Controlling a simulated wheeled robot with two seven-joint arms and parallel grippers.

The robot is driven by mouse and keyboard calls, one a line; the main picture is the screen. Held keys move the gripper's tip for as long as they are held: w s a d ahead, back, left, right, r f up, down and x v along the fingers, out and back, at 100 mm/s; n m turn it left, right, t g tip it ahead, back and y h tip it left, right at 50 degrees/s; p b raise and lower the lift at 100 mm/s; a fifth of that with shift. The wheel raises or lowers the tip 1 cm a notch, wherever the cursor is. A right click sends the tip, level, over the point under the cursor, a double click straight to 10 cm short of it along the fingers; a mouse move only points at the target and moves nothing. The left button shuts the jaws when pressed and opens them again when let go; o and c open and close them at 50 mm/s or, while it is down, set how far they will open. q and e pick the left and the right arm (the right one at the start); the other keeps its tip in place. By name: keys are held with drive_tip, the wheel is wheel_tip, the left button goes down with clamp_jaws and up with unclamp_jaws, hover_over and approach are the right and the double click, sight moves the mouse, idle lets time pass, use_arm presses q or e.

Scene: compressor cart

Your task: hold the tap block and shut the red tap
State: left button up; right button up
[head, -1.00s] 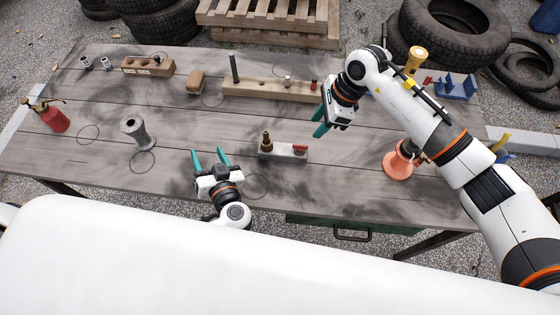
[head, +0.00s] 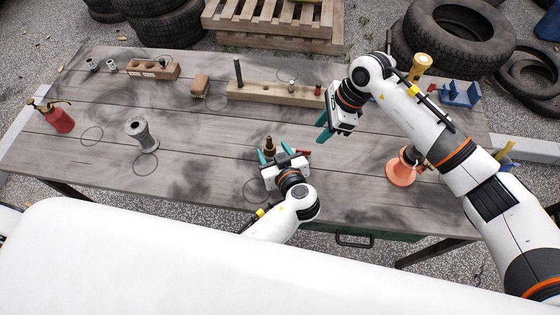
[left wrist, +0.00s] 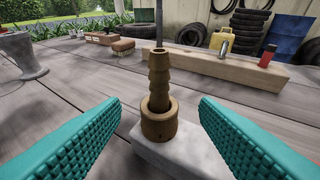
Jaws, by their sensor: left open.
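The tap block shows as a pale grey base (left wrist: 178,155) in the left wrist view, with a ribbed brass hose fitting (left wrist: 159,85) standing upright on it. In the head view the fitting (head: 269,143) shows just beyond my left gripper (head: 275,152), which hides most of the block. The red tap (head: 304,152) peeks out right of that gripper. My left gripper is open, its teal fingers on either side of the fitting, with gaps on both sides in the left wrist view (left wrist: 159,118). My right gripper (head: 323,127) is open and empty, above the table, up and right of the block.
A long wooden block (head: 275,93) with a dark peg lies behind. An orange flanged part (head: 401,172) stands to the right. A grey flanged pipe (head: 142,135) and a red oil can (head: 58,118) stand left. The table between is clear.

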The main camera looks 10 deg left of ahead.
sight(270, 148)
use_arm(q)
drive_tip(key=shift+x, duration=2.65)
